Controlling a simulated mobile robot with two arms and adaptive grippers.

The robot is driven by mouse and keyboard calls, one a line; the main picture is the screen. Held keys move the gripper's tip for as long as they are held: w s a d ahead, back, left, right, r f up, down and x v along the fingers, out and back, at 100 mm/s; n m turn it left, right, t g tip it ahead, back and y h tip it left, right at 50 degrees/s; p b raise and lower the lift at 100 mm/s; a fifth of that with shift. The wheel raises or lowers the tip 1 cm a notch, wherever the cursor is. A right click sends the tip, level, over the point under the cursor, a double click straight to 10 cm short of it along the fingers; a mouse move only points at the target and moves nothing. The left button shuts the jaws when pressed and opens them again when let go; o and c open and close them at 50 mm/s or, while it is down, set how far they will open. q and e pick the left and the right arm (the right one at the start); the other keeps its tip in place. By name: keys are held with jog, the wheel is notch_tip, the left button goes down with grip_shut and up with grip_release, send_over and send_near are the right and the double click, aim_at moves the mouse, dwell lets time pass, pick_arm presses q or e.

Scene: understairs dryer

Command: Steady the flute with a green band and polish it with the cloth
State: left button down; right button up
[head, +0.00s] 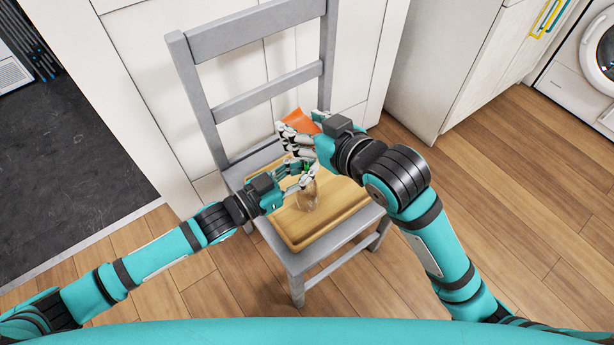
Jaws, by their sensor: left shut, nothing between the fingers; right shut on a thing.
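The flute (308,196) stands on a wooden board (352,194) on a grey chair. It is clear glass, and a bit of green shows near its upper part between my grippers; much of it is hidden by my fingers. My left gripper (298,178) is shut with nothing held, its fingers beside the glass; whether they touch it I cannot tell. My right gripper (292,140) is above it, shut on the orange cloth (300,121), which sticks out above the fingers. The cloth's contact with the flute is hidden.
The grey chair (245,81) has its back behind the board, against white cabinets (140,60). A washing machine or dryer (590,70) stands at the far right. Wooden floor (520,200) is clear at the right; a dark floor area (60,160) lies at the left.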

jog(key=shift+f, duration=1.05)
jog(key=shift+d, duration=0.1)
dwell(4.0)
jog(key=shift+r, duration=2.5)
jog(key=shift+f, duration=0.1)
jog(key=shift+f, duration=1.4)
jog(key=shift+f, duration=0.55)
